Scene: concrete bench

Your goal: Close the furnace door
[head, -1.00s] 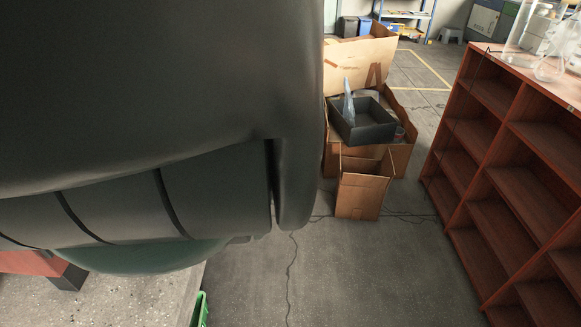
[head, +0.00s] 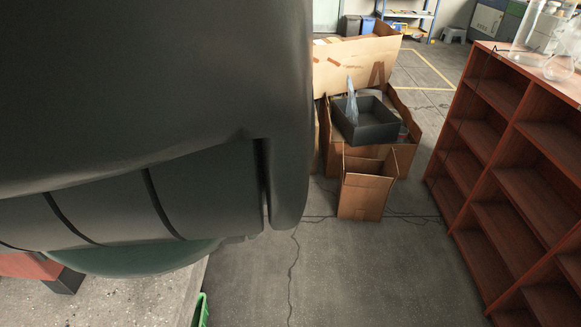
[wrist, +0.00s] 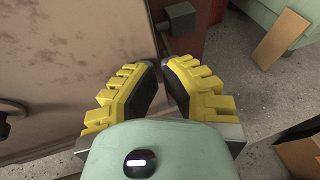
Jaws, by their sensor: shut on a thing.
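The furnace door looks like the pale, stained flat panel (wrist: 75,50) on the left of the wrist view. A dark round knob (wrist: 5,125) shows at that view's left edge. My gripper (wrist: 163,64) has yellow ribbed fingers with black pads. Its fingertips are close together at the panel's right edge and appear shut on that edge. The exact contact is hard to see. In the head view a large dark part of my arm covers the left half, so the door and the gripper are hidden there.
In the head view, cardboard boxes (head: 366,190) stand mid-floor and a red-brown shelf (head: 515,140) stands at right. Grey floor (head: 330,270) between them is clear.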

